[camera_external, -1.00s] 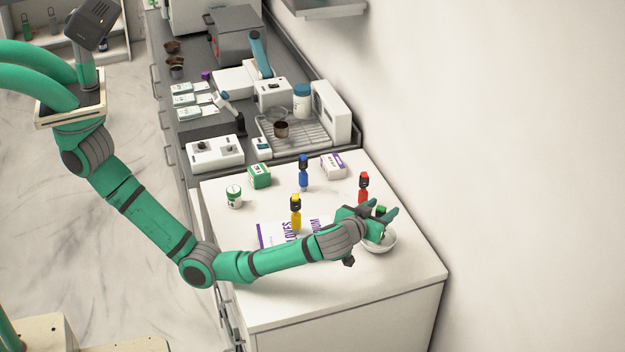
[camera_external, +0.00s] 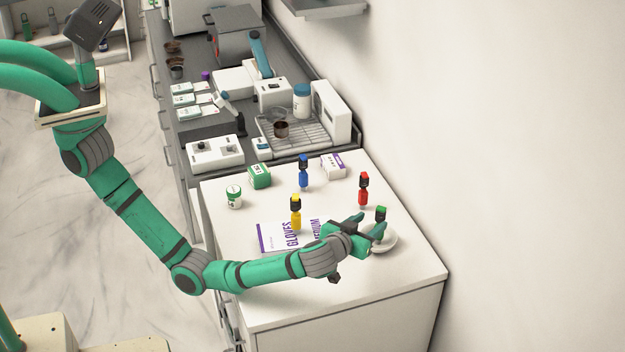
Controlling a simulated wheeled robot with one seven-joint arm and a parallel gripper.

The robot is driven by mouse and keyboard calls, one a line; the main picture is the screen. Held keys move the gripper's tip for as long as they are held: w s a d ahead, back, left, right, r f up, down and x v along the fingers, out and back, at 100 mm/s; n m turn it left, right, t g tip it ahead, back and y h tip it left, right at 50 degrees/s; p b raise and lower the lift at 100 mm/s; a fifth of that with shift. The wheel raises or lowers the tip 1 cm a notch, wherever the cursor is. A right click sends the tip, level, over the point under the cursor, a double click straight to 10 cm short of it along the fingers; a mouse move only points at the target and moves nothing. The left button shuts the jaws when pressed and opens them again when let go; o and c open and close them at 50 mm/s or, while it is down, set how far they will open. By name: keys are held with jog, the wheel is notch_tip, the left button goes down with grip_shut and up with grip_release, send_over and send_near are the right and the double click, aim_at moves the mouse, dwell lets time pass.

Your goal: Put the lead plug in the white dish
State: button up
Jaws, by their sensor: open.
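A green-and-black lead plug (camera_external: 381,213) stands at the white dish (camera_external: 388,243), near the counter's right side. It looks upright and appears to be in the dish, but its lower part is hidden behind my finger. My gripper (camera_external: 368,226) is open, just left of the plug and over the dish's left part. Whether a finger still touches the plug cannot be told. Three similar plugs stand upright on the counter: a red one (camera_external: 363,189), a yellow one (camera_external: 296,212) and a blue one (camera_external: 303,173).
A gloves packet (camera_external: 272,238) lies flat left of my gripper. A white jar (camera_external: 234,197), a green box (camera_external: 260,176) and a white-purple box (camera_external: 333,166) stand farther back. The white counter (camera_external: 330,295) is clear in front; a wall rises at right.

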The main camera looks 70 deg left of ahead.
jog(key=shift+s+d, duration=0.8)
jog(key=shift+s, duration=0.25)
